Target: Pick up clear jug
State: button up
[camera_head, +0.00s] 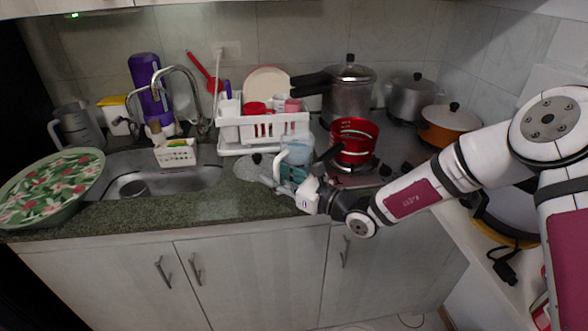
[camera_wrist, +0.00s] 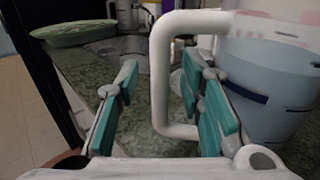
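The clear jug (camera_head: 297,149), bluish and see-through with a white handle, stands upright on the counter in front of the dish rack. In the wrist view the jug (camera_wrist: 270,85) fills the right side, and its white handle (camera_wrist: 160,90) stands in the middle. My gripper (camera_head: 280,178) is at the jug, low on its near side. In the wrist view my gripper (camera_wrist: 160,68) is open, with its teal pads apart. The handle's upright bar appears between the fingers, with a gap to each pad. The right finger is between the handle and the jug body. Contact is not visible.
A white dish rack (camera_head: 263,128) with cups is behind the jug. A red pot (camera_head: 354,141) is close on the right, on the stove. The sink (camera_head: 165,182) and a green floral tray (camera_head: 50,185) are left. A grey pitcher (camera_head: 77,128) stands far left.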

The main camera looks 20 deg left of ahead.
grip_shut()
jog(key=shift+r, duration=0.2)
